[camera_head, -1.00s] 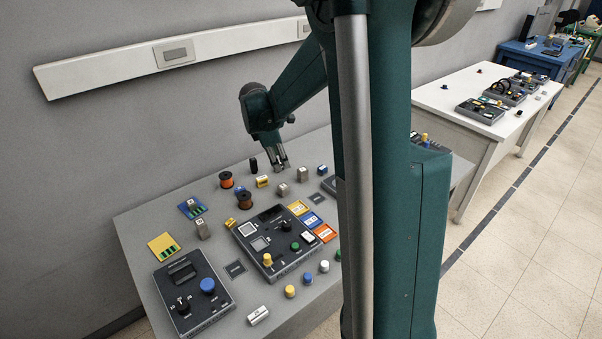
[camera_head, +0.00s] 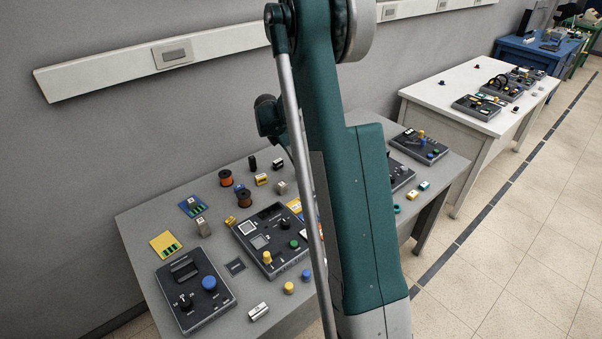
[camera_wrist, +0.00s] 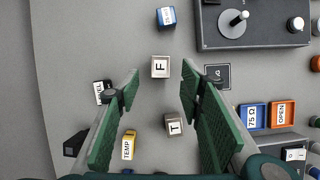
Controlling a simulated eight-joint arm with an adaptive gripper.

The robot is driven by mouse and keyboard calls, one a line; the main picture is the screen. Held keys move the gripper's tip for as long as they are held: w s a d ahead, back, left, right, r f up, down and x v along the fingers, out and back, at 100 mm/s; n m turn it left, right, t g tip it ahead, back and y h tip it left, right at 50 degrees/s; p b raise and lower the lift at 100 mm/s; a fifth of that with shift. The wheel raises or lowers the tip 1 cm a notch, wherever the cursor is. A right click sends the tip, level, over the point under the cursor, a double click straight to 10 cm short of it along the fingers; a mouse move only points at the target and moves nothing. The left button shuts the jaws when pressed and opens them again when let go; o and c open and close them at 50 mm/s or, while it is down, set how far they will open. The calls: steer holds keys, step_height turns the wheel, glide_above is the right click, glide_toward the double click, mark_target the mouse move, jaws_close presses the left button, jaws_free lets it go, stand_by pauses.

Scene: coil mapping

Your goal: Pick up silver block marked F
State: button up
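The silver block marked F (camera_wrist: 160,67) stands in the upper middle of the wrist view, letter side up. My gripper (camera_wrist: 160,73) is open, with its green-padded fingers on either side of the block's place in the picture. Nothing is held, and I cannot tell the height of the fingertips above the block. A second silver block, marked T (camera_wrist: 174,125), lies between the fingers lower in that view; it appears to be the grey block (camera_head: 281,188) in the head view. In the head view my arm hides the F block and the gripper.
A blue block (camera_wrist: 166,17) stands beyond the F block. A dark control box (camera_wrist: 255,28) is at upper right, a dark square plate (camera_wrist: 218,76) right of the fingers. A yellow TEMP block (camera_wrist: 128,145) and a white-labelled block (camera_wrist: 101,92) lie left. Bare grey table surrounds the F block.

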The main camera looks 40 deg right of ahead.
mark_target(301, 172)
steer(key=shift+f, duration=0.1)
steer(key=shift+x, duration=1.25)
steer(key=shift+b+x, duration=0.65)
steer(key=shift+x, duration=1.95)
steer(key=shift+c, duration=0.6)
steer(key=c, duration=1)
